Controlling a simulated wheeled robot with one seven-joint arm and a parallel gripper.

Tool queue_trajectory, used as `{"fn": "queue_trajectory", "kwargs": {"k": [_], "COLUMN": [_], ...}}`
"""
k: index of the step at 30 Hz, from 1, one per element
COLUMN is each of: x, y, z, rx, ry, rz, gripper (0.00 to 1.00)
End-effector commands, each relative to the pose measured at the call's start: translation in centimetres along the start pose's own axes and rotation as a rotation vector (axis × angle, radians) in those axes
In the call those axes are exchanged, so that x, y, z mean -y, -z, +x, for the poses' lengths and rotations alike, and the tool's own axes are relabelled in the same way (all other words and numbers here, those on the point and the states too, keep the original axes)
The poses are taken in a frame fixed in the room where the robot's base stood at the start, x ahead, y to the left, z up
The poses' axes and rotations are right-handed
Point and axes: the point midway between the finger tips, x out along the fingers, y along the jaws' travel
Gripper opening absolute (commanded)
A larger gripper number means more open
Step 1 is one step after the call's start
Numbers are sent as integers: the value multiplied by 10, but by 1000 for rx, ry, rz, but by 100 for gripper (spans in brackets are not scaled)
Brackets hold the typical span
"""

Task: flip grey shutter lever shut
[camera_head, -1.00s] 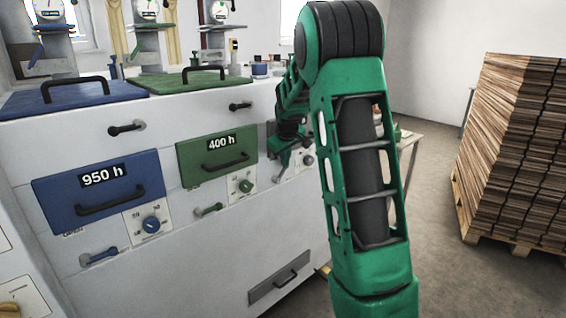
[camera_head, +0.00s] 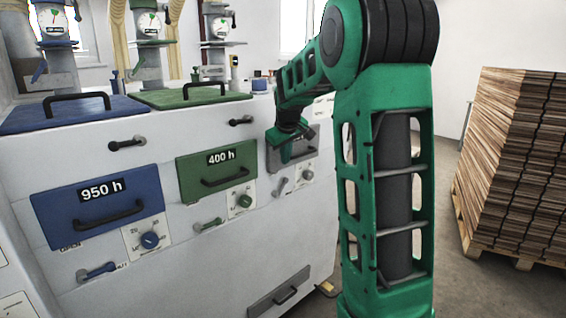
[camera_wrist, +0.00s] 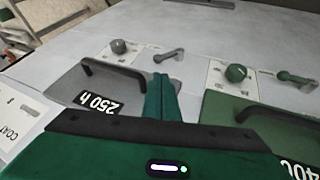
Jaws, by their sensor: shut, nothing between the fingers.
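The grey shutter lever (camera_head: 281,187) is on the white machine front, below the grey drawer (camera_head: 293,153) and left of a grey knob (camera_head: 308,174). In the head view it slants down to the left. In the wrist view the grey lever (camera_wrist: 170,55) lies beside the grey knob (camera_wrist: 118,46), beyond the grey drawer marked 250 h (camera_wrist: 75,82). My gripper (camera_head: 286,158) is shut and empty, in front of the grey drawer. In the wrist view its green fingers (camera_wrist: 160,82) are together, apart from the lever.
A green drawer (camera_head: 190,181), green knob (camera_head: 244,201) and green lever (camera_head: 208,225) are to the left, with a blue drawer (camera_head: 60,212) and blue lever (camera_head: 97,271) farther left. A stack of wooden boards (camera_head: 515,165) stands on a pallet at the right.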

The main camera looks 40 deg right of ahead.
Motion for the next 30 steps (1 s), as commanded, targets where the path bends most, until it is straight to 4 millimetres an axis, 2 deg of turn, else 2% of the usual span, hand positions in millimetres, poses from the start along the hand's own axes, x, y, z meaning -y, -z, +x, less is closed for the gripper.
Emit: {"fn": "queue_trajectory", "kwargs": {"k": [7, 11, 14, 17, 24, 27, 30], "x": [0, 4, 14, 32, 88, 112, 130], "y": [-2, -21, -58, -112, -253, -304, -345], "z": [0, -10, -26, -46, -94, -108, -119], "rx": [2, 25, 70, 138, 326, 398, 457], "ry": [0, 14, 40, 75, 150, 170, 182], "rz": [4, 35, 92, 172, 369, 435, 487], "gripper": [0, 0, 0, 0, 0, 0, 0]}}
